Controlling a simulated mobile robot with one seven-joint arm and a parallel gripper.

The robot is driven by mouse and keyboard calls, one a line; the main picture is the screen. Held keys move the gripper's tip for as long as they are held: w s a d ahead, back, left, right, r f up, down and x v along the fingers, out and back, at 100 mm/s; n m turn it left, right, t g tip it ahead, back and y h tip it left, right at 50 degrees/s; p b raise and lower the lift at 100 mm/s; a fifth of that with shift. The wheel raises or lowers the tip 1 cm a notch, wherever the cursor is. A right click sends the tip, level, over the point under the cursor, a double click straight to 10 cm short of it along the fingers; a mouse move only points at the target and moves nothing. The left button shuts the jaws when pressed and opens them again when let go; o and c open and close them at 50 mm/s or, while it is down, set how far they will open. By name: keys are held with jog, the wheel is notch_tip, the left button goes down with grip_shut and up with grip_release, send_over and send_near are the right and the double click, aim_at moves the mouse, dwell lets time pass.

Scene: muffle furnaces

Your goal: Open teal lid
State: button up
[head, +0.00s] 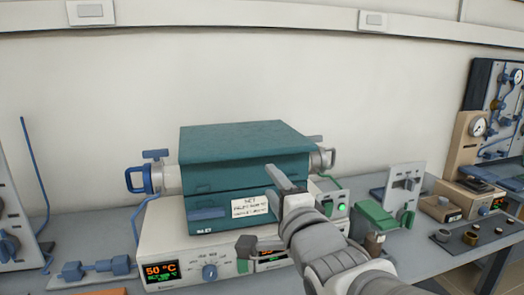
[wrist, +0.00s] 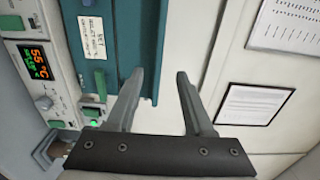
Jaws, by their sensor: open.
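The teal lid (head: 245,140) is the flat top of a teal box furnace (head: 200,180) in the head view. It lies level and looks closed. My gripper (head: 283,180) is in front of the furnace's right front, beside a white handwritten label (head: 250,207). In the wrist view, turned sideways, the furnace's teal front (wrist: 122,40) fills the upper middle. My gripper (wrist: 159,76) is open there, with nothing held. A teal edge shows between and beyond the fingers; whether they touch it I cannot tell. My gripper and arm hide part of the furnace's lower right front.
The furnace stands on a pale control unit (head: 190,245) with a 50 °C display and blue knob. A blue handle (head: 137,180) sticks out at left. A green-and-white device (head: 385,210) and gauge panel (head: 477,128) stand at right. The wall above the lid is clear.

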aim_at(253, 155)
jog(key=p+x, duration=0.9)
jog(key=x, duration=0.5)
jog(key=shift+w+p, duration=0.35)
jog(key=shift+w, duration=0.05)
grip_shut()
dwell(1.4)
